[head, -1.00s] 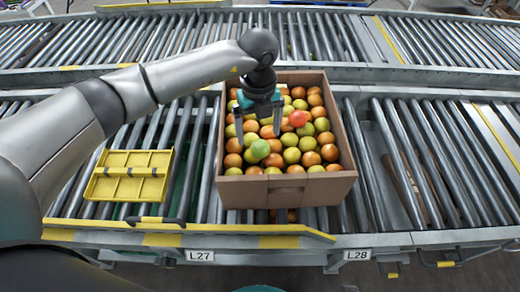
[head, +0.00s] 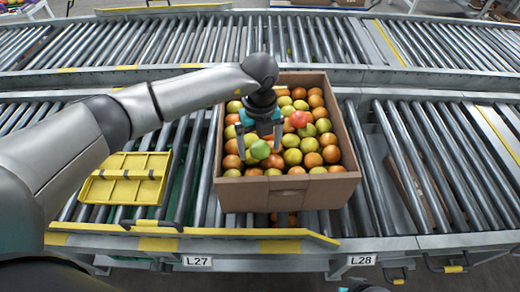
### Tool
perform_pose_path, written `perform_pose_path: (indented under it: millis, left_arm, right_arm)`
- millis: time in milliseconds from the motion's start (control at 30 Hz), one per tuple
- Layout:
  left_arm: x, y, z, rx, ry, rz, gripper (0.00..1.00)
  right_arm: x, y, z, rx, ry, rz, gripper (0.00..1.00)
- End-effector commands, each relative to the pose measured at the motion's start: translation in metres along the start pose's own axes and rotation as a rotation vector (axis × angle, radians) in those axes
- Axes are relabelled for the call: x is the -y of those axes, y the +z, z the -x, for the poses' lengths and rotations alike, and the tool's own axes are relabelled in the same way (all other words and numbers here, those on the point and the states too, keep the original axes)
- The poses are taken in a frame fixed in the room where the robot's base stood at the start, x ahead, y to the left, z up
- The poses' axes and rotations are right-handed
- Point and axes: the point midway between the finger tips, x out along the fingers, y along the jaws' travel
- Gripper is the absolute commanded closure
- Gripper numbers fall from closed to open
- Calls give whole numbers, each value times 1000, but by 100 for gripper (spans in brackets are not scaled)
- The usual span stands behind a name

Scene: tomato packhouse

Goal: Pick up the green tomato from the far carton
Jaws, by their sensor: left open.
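An open brown carton (head: 318,190) filled with tomatoes stands on the near roller conveyor. A green tomato (head: 260,150) lies on top of the others, toward the left front of the carton. My left gripper (head: 260,153) comes down into the carton from above. It is open, with one finger to the left of the green tomato and the other to its right. I cannot tell whether either finger touches it. My right gripper is not in view.
A red tomato (head: 298,119) sits high on the pile, right of the gripper. Orange and yellow-green tomatoes crowd around. The carton walls stand close around the pile. A yellow tray (head: 126,178) lies on the rollers to the left. The rollers (head: 425,165) right of the carton are mostly clear.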

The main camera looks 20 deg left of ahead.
Motion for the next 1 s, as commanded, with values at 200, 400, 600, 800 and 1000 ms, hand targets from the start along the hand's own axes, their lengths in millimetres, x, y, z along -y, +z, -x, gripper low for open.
perform_pose_path:
  millis: [200,400,600,800,1000]
  left_arm:
    - [0,0,0,0,0,0,12]
    - [0,0,0,-1,0,0,34]
    - [0,0,0,-1,0,0,57]
    - [0,0,1,0,0,0,64]
    - [0,0,3,0,0,0,64]
  right_arm:
    - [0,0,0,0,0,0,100]
    - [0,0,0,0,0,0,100]
    - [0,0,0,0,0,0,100]
    - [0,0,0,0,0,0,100]
    - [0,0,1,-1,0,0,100]
